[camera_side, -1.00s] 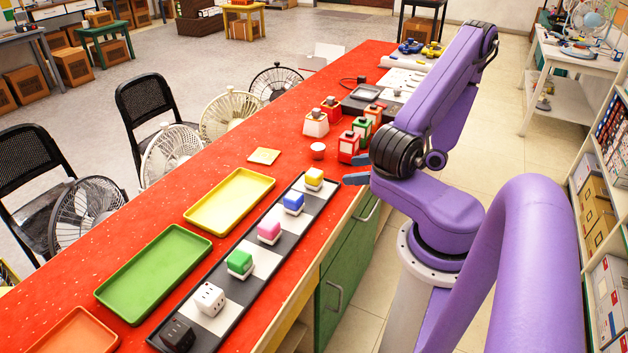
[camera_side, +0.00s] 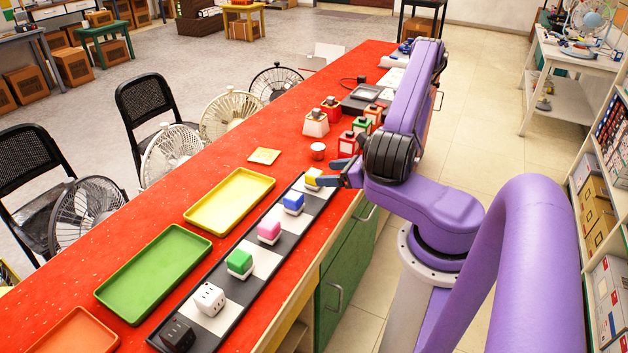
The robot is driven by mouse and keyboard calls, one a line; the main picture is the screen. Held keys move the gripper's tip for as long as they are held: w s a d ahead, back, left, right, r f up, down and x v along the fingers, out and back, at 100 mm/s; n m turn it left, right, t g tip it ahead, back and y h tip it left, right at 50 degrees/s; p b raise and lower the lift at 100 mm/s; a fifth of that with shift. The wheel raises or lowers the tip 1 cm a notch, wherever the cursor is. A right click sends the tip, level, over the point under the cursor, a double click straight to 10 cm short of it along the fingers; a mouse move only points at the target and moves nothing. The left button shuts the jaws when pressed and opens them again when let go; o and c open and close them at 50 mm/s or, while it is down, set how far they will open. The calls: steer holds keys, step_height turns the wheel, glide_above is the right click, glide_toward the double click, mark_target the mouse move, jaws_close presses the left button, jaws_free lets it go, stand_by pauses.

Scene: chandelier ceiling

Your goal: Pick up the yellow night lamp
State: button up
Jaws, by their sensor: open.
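The yellow night lamp (camera_side: 312,177), a small block with a yellow top and white base, stands at the far end of a black and white checkered strip (camera_side: 262,238) on the red table. My gripper (camera_side: 330,175) is at the lamp's right side, its blue fingers open. The fingers overlap the lamp's right part in this view and hide some of it. I cannot tell whether they touch it.
Blue (camera_side: 293,203), pink (camera_side: 269,231) and green (camera_side: 240,263) lamps stand nearer on the strip, beyond white (camera_side: 209,299) and black (camera_side: 178,334) cubes. A yellow tray (camera_side: 230,201) lies to the left.

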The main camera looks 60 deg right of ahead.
mark_target(316, 173)
steer(key=shift+x, duration=3.9)
steer(key=c, duration=1)
steer(key=shift+c, duration=0.2)
steer(key=shift+r, duration=0.2)
